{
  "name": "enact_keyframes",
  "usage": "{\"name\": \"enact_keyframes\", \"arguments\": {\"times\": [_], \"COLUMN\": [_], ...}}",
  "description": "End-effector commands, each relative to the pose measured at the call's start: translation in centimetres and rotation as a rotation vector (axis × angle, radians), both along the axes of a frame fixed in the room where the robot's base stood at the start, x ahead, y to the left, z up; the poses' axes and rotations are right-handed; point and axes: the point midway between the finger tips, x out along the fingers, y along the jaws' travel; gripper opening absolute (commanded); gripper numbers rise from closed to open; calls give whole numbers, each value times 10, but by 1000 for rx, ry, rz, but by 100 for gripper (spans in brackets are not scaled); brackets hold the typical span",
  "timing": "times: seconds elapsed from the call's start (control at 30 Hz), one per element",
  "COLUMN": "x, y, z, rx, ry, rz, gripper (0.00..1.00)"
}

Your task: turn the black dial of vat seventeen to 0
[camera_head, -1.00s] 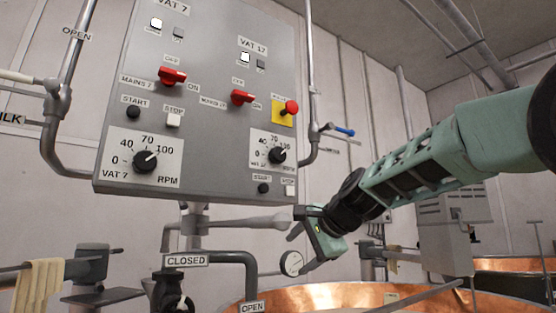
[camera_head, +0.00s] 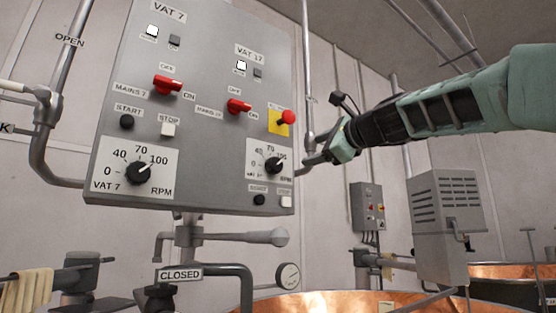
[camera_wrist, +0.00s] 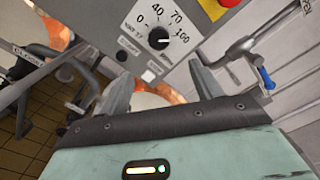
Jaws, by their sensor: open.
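The black dial of vat seventeen (camera_head: 273,165) sits at the lower right of the grey panel (camera_head: 200,100), on a white scale plate. Its pointer faces the 100 mark, and the wrist view shows this dial (camera_wrist: 158,38) pointing the same way. My gripper (camera_head: 314,150) is just right of the panel's edge, beside the dial and apart from it. In the wrist view my gripper (camera_wrist: 156,76) has its two fingers spread with nothing between them, and the dial lies beyond the fingertips.
Near the dial are a red stop button (camera_head: 288,117) on yellow, a red switch (camera_head: 238,106), a black start button (camera_head: 259,199) and a white stop button (camera_head: 285,202). The vat 7 dial (camera_head: 139,173) is at left. A pipe with a blue-handled valve (camera_wrist: 266,78) runs beside the panel.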

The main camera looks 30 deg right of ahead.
Motion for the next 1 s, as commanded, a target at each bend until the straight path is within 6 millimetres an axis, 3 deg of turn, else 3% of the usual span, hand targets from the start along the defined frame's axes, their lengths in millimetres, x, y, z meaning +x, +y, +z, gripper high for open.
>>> {"name": "enact_keyframes", "arguments": {"times": [0.2, 0.27, 0.7, 1.0], "x": [18, 32, 123, 158], "y": [3, 2, 5, 6], "z": [5, -2, -1, -1], "rx": [-1, -2, -4, -4], "ry": [9, 11, 8, 7], "rz": [3, 0, -2, -2], "gripper": [65, 65, 65, 65]}}
